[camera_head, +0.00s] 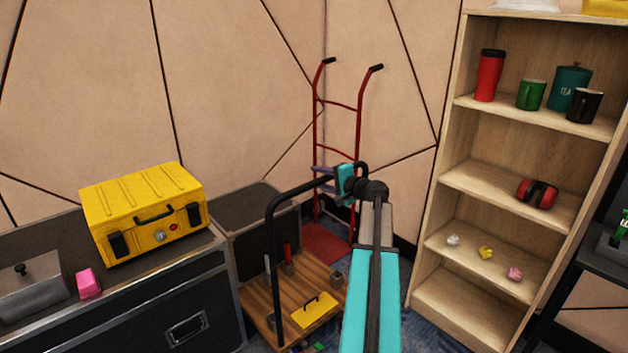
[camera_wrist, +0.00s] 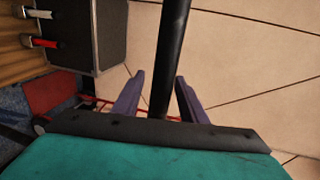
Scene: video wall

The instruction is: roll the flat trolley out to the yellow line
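The flat trolley (camera_head: 256,298) has a wooden deck and a black tube push handle (camera_head: 274,255). It stands on the floor between the black case and the shelf. My gripper (camera_head: 322,178) is at the handle's top bar. In the wrist view the handle bar (camera_wrist: 170,50) runs between the two purple fingers (camera_wrist: 160,78), with a gap showing on each side, so the gripper is open around the bar. My arm hides part of the trolley's right side. No yellow line is in view.
A red hand truck (camera_head: 316,118) stands behind the trolley against the wall. Black flight cases (camera_head: 160,300) are on the left, one carrying a yellow case (camera_head: 145,210). A wooden shelf (camera_head: 448,172) stands close on the right. Little bare floor shows.

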